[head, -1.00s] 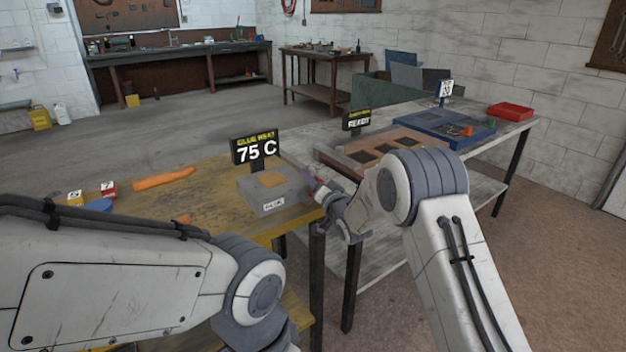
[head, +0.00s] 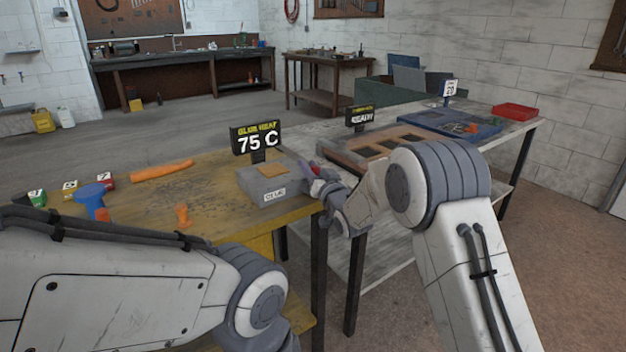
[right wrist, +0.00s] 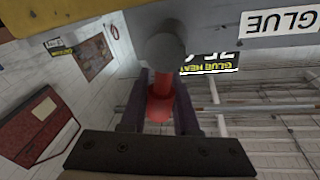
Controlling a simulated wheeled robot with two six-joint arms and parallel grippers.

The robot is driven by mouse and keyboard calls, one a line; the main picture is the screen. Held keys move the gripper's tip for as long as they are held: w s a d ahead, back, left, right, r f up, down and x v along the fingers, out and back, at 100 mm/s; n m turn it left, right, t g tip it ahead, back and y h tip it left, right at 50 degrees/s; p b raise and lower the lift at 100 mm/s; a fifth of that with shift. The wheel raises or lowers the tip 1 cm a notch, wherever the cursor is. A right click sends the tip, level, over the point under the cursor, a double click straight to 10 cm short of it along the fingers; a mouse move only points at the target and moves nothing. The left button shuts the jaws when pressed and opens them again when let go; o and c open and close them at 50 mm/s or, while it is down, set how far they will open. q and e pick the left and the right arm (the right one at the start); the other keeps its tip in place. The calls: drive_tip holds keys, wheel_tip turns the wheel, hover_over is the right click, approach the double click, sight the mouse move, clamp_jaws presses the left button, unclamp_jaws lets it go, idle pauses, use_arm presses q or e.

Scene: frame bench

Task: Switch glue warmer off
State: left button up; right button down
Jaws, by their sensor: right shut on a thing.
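The glue warmer (head: 285,186) is a grey box with a GLUE label and an orange patch on top, at the right end of the yellow-brown table. Its sign (head: 256,139) reads GLUE HEAT 75 C. My right gripper (head: 318,178) is at the warmer's right side. In the right wrist view, which is upside down, my right gripper (right wrist: 160,108) is shut on a red lever (right wrist: 160,82) with a grey round end (right wrist: 166,47), beside the warmer's grey body (right wrist: 245,30). The fingers hide part of the lever. My left arm shows at lower left, but its gripper is out of view.
On the table (head: 230,215) lie an orange tool (head: 162,171), a blue piece (head: 92,193), a small orange piece (head: 183,215) and small numbered blocks (head: 70,191). A second bench to the right holds a wooden frame (head: 350,152), a blue tray (head: 430,122) and a red tray (head: 514,111).

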drive_tip(key=a+n+b, duration=0.1)
drive_tip(key=n+b, duration=0.2)
drive_tip(key=s+a+n+y+b, duration=0.1)
drive_tip(key=n+b, duration=0.2)
drive_tip(key=s+a+n+y+b, duration=0.1)
drive_tip(key=n+b, duration=0.1)
drive_tip(key=b, duration=0.1)
drive_tip(key=shift+s+f+n, duration=0.1)
drive_tip(key=shift+f+n, duration=0.1)
drive_tip(key=shift+n, duration=0.2)
drive_tip(key=shift+s+a+n+y+b, duration=0.15)
drive_tip(key=shift+a+n+y+b, duration=0.1)
drive_tip(key=shift+n+b, duration=0.4)
drive_tip(key=shift+s+a+n+y+b, duration=0.1)
drive_tip(key=shift+n+y+b, duration=0.15)
drive_tip(key=shift+n+b, duration=0.35)
drive_tip(key=c, duration=0.6)
unclamp_jaws()
drive_tip(key=shift+c, duration=0.2)
drive_tip(key=v, duration=1)
drive_tip(key=shift+s, duration=0.25)
